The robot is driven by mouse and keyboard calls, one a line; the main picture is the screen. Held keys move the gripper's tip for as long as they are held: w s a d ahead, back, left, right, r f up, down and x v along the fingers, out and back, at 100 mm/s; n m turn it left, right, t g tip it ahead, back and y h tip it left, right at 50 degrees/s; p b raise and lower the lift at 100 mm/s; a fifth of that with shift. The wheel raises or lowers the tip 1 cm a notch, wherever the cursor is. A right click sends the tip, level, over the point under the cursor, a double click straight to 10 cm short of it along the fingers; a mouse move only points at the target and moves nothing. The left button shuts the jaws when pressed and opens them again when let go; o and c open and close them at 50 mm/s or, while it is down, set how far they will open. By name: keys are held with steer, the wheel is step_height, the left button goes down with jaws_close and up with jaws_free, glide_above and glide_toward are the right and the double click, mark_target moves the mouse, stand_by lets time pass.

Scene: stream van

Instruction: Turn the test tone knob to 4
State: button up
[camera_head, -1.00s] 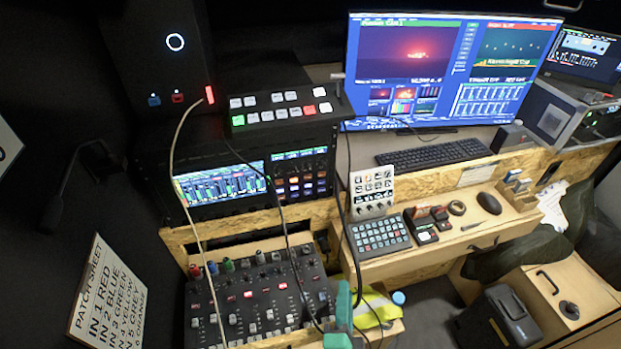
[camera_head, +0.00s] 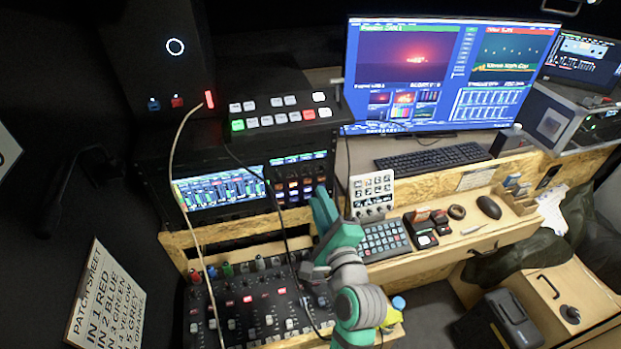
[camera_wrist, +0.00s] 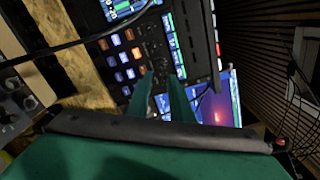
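I cannot read which knob is the test tone knob. A small white panel (camera_head: 372,184) with several pictured keys and a row of dark knobs along its bottom stands just right of my gripper in the head view. My gripper (camera_head: 318,194) is teal and raised in front of the equipment rack, left of that panel. In the wrist view its two fingers (camera_wrist: 160,75) are apart with nothing between them, and they point toward the rack's lit buttons. A grey panel with dark knobs (camera_wrist: 14,90) shows at the left edge of the wrist view.
The rack unit (camera_head: 240,192) has lit displays and buttons. A mixer (camera_head: 245,310) with several knobs and faders lies below, and thin cables hang across it. A keypad (camera_head: 383,240) sits on the wooden desk. A patch sheet (camera_head: 100,295) stands at left.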

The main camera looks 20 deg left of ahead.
mark_target(308, 174)
steer(key=x, duration=0.8)
steer(key=shift+w+a, duration=0.25)
jaws_close()
